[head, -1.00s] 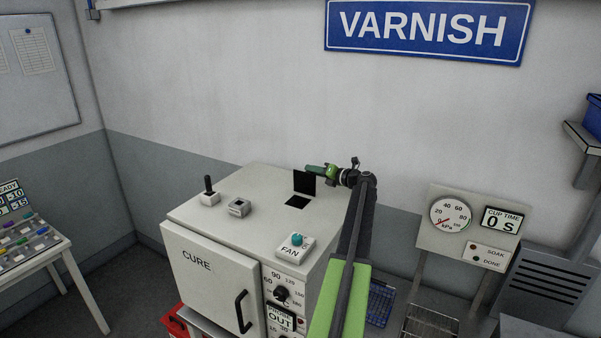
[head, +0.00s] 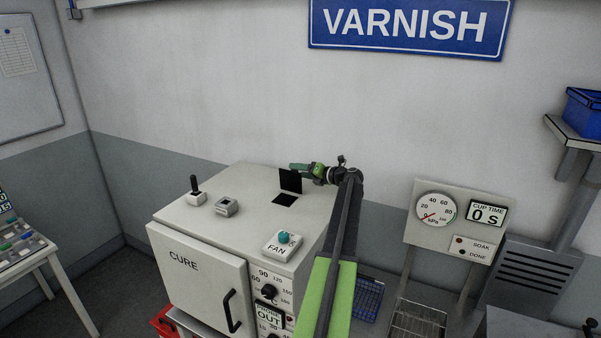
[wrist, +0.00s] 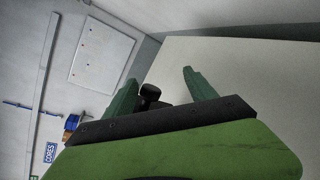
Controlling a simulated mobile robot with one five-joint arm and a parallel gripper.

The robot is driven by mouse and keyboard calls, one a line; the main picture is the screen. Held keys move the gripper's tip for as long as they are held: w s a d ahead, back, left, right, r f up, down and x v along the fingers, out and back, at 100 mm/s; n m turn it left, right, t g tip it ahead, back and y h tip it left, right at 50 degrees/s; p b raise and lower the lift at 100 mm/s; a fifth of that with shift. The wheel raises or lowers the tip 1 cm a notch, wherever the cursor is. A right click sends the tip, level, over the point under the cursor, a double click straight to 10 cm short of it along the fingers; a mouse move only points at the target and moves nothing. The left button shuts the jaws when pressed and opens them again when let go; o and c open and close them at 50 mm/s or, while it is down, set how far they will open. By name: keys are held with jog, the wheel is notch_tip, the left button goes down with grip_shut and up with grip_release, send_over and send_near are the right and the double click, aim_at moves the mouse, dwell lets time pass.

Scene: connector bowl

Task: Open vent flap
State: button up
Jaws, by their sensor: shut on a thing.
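The oven labelled CURE (head: 202,277) is a white box with a flat top. On its top, the black vent flap (head: 290,181) stands upright at the back edge of a dark square opening (head: 285,199). My gripper (head: 299,167) is at the flap's upper edge, reaching in from the right, and is shut on it. In the wrist view the green fingers (wrist: 158,92) are in sight, with a gap between their tips.
The oven top also carries a black lever (head: 195,190), a small grey switch (head: 227,207) and a FAN button (head: 284,238). A gauge panel (head: 447,222) stands to the right. The wall is close behind the oven.

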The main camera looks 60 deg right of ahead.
jog(key=shift+w+d+f, duration=0.1)
jog(key=shift+w+f, duration=0.05)
jog(key=shift+f, duration=0.05)
jog(key=shift+r, duration=0.1)
dwell(0.4)
jog(key=p+v, duration=0.3)
jog(key=v, duration=1.4)
jog(key=shift+p, duration=0.3)
jog(key=shift+s, duration=0.25)
